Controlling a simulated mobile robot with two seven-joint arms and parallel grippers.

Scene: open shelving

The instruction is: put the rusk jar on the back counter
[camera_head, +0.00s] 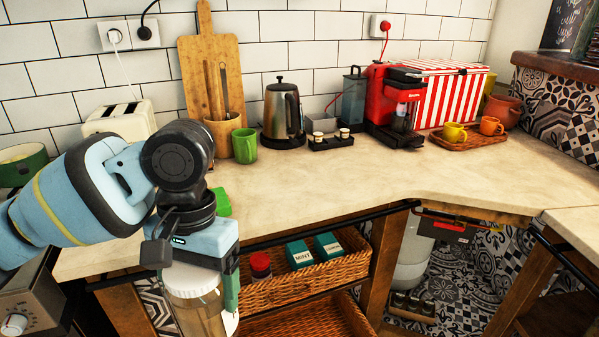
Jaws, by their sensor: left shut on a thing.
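My left gripper (195,272) is shut on a clear jar (203,316) with a white lid and brownish contents, which I take to be the rusk jar. It holds the jar low, in front of the counter's front edge in this view. The jar's bottom is cut off by the frame, and the gripper covers part of its lid. The back counter (340,190) is a pale worktop along the tiled wall. My right gripper is out of view.
A kettle (283,112), green cup (244,145), red coffee machine (398,105) and tray (468,140) with cups line the back. A green item (221,202) lies behind my gripper. A wicker basket (310,282) sits below the counter. The counter's middle is clear.

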